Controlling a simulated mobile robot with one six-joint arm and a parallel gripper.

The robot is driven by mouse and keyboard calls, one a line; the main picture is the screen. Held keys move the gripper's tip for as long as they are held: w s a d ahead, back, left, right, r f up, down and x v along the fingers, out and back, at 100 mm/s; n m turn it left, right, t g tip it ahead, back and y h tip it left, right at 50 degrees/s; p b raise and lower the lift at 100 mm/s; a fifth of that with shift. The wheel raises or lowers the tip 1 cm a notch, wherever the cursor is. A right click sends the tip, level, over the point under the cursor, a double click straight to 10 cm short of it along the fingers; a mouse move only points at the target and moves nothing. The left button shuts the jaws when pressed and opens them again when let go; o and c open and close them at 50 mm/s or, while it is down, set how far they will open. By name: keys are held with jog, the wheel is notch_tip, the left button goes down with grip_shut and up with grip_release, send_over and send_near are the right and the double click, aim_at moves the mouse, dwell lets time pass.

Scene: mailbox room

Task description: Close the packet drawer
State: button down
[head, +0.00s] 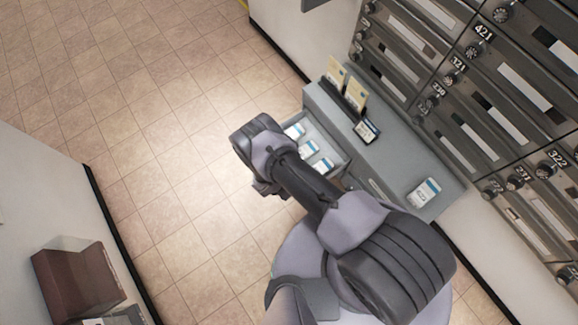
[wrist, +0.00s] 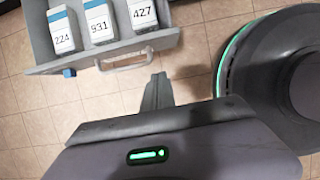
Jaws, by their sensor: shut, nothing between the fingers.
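The packet drawer (head: 339,155) stands open from the grey cabinet (head: 393,163) in the head view, partly hidden by my arm. It also shows at the top of the wrist view (wrist: 172,38), with its pale handle (wrist: 126,62) on the front. Three white-and-blue packets marked 224 (wrist: 63,32), 931 (wrist: 99,22) and 427 (wrist: 141,14) lie in it. My gripper (wrist: 158,80) is shut and empty, its fingertips in front of the drawer front, just right of the handle's middle. Whether they touch it I cannot tell. In the head view my arm mostly hides the gripper.
A packet (head: 424,193) and a small dark card reader (head: 366,131) are on the cabinet top, beside a holder with yellowish cards (head: 345,88). Numbered mailboxes (head: 495,90) line the wall. A brown box (head: 78,285) stands lower left. The tiled floor (head: 130,110) is clear.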

jog(key=w+d+f+b, duration=0.2)
jog(key=w+d+f, duration=0.1)
jog(key=d+f, duration=0.1)
jog(key=shift+d+b, duration=0.35)
jog(key=shift+d, duration=0.05)
jog(key=shift+w, duration=0.15)
